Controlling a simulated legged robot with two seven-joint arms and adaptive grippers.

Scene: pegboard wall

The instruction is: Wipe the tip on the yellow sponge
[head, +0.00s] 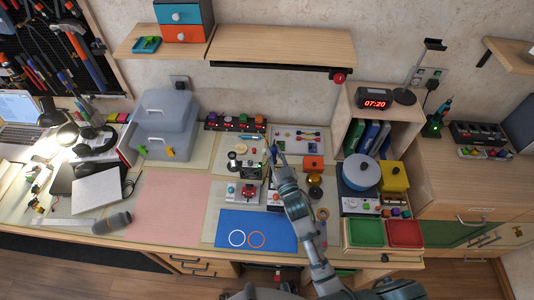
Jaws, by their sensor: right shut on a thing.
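My right gripper (275,155) is above the middle of the workbench (198,152), its arm reaching in from the bottom. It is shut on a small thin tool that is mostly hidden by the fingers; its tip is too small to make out. A yellow block (393,177) stands at the right beside a blue pot; I cannot tell whether it is the sponge. No other clear yellow sponge shows. Small devices (243,168) stand just left of my right gripper, apart from the yellow block. My left gripper is not in view.
A blue mat (255,232) with two rings and a bare pink mat (170,208) lie in front. The blue pot (361,173), green tray (365,233) and red tray (404,233) are at the right. A shelf (285,47) hangs above the bench.

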